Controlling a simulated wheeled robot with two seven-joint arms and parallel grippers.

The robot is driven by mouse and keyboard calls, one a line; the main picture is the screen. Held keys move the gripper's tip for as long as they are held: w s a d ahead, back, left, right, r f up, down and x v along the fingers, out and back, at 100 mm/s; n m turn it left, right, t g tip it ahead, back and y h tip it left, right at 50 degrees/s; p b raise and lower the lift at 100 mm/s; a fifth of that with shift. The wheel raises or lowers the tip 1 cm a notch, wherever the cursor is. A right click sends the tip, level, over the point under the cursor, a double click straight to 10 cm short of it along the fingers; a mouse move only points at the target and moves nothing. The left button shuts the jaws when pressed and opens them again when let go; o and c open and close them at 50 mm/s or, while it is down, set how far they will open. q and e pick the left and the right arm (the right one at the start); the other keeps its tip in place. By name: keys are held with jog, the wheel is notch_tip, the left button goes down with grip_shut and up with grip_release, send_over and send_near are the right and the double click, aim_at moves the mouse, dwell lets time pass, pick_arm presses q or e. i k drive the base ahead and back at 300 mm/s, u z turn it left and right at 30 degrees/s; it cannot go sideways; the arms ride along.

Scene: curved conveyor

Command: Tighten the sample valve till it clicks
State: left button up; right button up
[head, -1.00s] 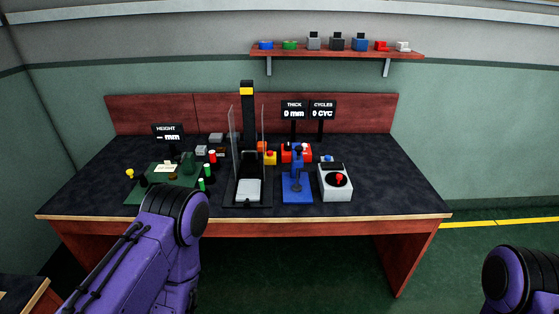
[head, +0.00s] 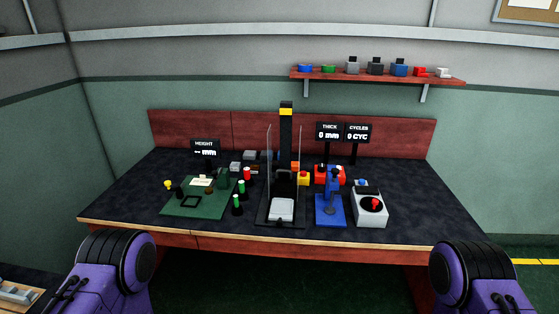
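The worktable (head: 120,208) carries several fixtures, and I cannot tell for certain which one is the sample valve. A grey-white box (head: 370,218) with a dark round dial and a red knob (head: 376,204) stands at the right. A blue stand (head: 330,214) with an upright lever is to its left. A press-like column (head: 286,125) with clear side shields and a pale plate (head: 281,209) stands in the middle. Only purple links of my two arms show, at the lower left and lower right. Both grippers are out of view.
A green board (head: 215,209) with small parts lies at the left, beside red- and green-topped pegs (head: 237,204). Display screens (head: 329,131) stand behind. A wall shelf (head: 380,78) holds several small items. The table's far left and right ends are clear.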

aim_at(321, 168)
jog(key=u, duration=0.35)
jog(key=i, duration=0.8)
jog(key=z, duration=0.7)
jog(key=i, duration=0.5)
jog(key=z, duration=0.6)
